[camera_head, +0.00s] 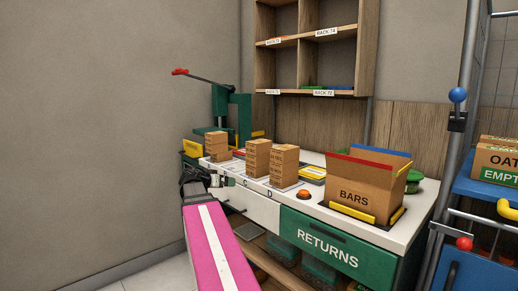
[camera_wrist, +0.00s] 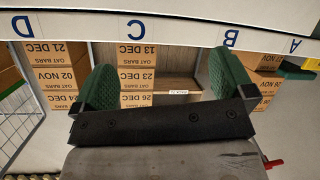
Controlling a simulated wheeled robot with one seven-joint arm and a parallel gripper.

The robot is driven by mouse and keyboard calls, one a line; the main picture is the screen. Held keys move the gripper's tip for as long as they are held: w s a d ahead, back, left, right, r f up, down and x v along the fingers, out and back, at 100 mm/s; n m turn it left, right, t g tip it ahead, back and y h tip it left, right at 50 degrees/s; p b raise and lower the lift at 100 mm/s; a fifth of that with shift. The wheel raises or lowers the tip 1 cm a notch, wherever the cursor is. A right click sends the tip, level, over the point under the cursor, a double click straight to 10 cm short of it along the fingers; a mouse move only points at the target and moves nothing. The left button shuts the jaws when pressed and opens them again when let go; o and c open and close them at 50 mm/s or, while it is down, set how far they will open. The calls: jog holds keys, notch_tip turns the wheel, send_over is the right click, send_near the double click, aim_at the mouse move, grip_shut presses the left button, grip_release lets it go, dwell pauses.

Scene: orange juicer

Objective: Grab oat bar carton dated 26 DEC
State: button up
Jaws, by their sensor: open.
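The wrist view is upside down. The oat bar carton dated 26 DEC (camera_wrist: 138,99) is the lowest in its column there, so it is the top carton of the stack above label C; it also shows in the head view (camera_head: 258,146). Cartons dated 23 DEC (camera_wrist: 138,76) and 13 DEC (camera_wrist: 137,52) are beneath it. My gripper (camera_wrist: 163,75) is open and empty, its green pads wide apart. The stack shows between the pads, nearer the left pad, beyond the fingertips. In the head view my gripper (camera_head: 215,181) is in front of the counter, apart from the cartons.
Stack D (camera_head: 284,165) stands close beside stack C, with 24 DEC (camera_wrist: 62,101) on top. Another stack (camera_head: 216,143) stands left. A red button (camera_head: 303,195) and an open BARS box (camera_head: 358,195) are to the right. A green lever press (camera_head: 232,110) stands behind.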

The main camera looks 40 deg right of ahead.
aim_at(256, 145)
jog(key=s+d+r+m+g+h, duration=0.15)
jog(key=d+r+m+h, duration=0.4)
jog(key=r, duration=0.85)
jog(key=shift+n+t+y, duration=0.25)
jog(key=shift+n+y, duration=0.3)
jog(key=d, duration=1.2)
jog(key=shift+w+d+r, duration=0.2)
jog(key=shift+w+d, duration=0.05)
jog(key=shift+w, duration=0.15)
jog(key=c, duration=0.9)
